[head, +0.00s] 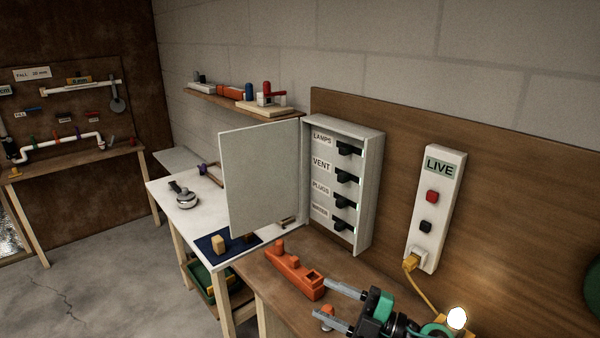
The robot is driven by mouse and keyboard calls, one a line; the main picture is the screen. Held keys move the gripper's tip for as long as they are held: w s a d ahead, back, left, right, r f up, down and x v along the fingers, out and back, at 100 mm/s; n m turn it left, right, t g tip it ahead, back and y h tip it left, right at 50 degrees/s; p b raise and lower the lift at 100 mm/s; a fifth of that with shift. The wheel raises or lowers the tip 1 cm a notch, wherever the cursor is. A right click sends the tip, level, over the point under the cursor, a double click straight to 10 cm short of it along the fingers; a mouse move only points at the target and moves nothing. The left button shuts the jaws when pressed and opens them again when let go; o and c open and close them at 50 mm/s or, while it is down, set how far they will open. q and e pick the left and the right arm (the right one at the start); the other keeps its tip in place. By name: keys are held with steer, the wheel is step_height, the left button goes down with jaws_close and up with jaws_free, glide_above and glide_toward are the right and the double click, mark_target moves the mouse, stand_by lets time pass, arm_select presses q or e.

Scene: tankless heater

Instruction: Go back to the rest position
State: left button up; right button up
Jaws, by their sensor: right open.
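My right gripper (321,299) reaches in from the bottom right, low over the brown bench (268,303). Its two grey fingers point left and stand apart, with nothing seen held between them. An orange block-like holder (294,272) lies on the bench just beyond the fingertips. A small orange and grey item (327,316) is by the lower finger, partly hidden by it. My left gripper is not in view.
A breaker box (345,185) with several black switches hangs on the wooden board, its door (262,178) swung open to the left. A white LIVE strip (437,208) has a yellow plug (411,262) and cord. A lit bulb (457,318) is beside my right arm.

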steer(key=w+d+m+t+h, duration=0.1)
steer(key=d+m+t+h, duration=0.85)
steer(key=m, duration=0.45)
steer(key=s+d+f+m+g+h, duration=0.3)
steer(key=s+d+f+m+h, duration=0.15)
steer(key=f+m+h, duration=0.35)
steer(key=s+d+f+g, duration=0.1)
steer(key=s+f+g, duration=0.6)
steer(key=s, duration=0.4)
steer(key=s+d+f+g, duration=0.2)
steer(key=s+f+g, duration=0.3)
steer(key=s+f, duration=0.45)
step_height(320, 180, down, 31)
steer(key=s, duration=0.2)
steer(key=s+d+f+g, duration=0.2)
steer(key=s+d+f, duration=0.1)
steer(key=s+f, duration=1.5)
steer(key=shift+s, duration=0.4)
